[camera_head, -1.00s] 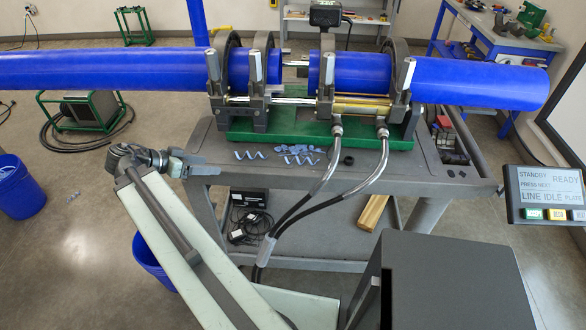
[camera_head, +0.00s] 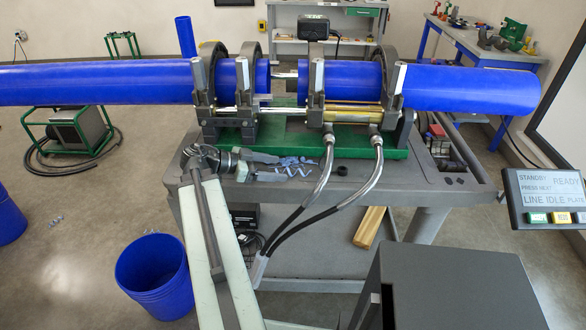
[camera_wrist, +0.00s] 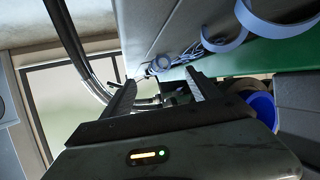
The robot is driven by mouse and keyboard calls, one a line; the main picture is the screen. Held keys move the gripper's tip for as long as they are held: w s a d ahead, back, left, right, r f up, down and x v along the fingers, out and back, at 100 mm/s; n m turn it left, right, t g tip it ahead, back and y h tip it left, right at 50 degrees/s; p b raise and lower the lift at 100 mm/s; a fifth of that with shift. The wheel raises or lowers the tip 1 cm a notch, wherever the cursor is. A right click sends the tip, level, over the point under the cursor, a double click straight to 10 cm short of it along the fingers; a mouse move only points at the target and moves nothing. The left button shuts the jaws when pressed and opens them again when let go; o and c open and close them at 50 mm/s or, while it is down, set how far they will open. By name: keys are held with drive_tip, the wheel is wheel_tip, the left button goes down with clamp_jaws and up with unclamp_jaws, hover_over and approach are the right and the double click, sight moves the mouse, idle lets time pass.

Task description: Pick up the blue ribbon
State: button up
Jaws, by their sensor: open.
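Pale blue curled ribbons of shaved plastic (camera_head: 298,162) lie on the grey cart top, in front of the green clamp base. In the head view my gripper (camera_head: 276,165) is over the cart top at these curls and hides part of them. In the wrist view a large blue ribbon loop (camera_wrist: 262,28) is at the upper right, outside the jaws. A tangle of smaller curls (camera_wrist: 163,63) shows beyond the fingertips. My gripper (camera_wrist: 160,82) is open, with no ribbon seen between its fingers. I cannot tell whether a finger touches a curl.
The green base (camera_head: 285,145) and clamps with the blue pipe (camera_head: 462,88) stand just behind the curls. A small black ring (camera_head: 341,169) lies nearby. A blue bucket (camera_head: 155,272) stands on the floor left of the cart.

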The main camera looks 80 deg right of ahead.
sight(291, 168)
drive_tip(key=b+x, duration=0.1)
drive_tip(key=x, duration=0.3)
drive_tip(key=shift+s+d, duration=0.1)
drive_tip(key=shift+s, duration=0.2)
drive_tip(key=shift+s+d, duration=0.15)
drive_tip(key=shift+s, duration=0.1)
drive_tip(key=shift+w+r, duration=0.1)
drive_tip(key=shift+w, duration=0.15)
drive_tip(key=c, duration=1.2)
clamp_jaws()
drive_tip(key=shift+s, duration=0.1)
wheel_tip(291, 168, up, 10)
drive_tip(key=p, duration=1)
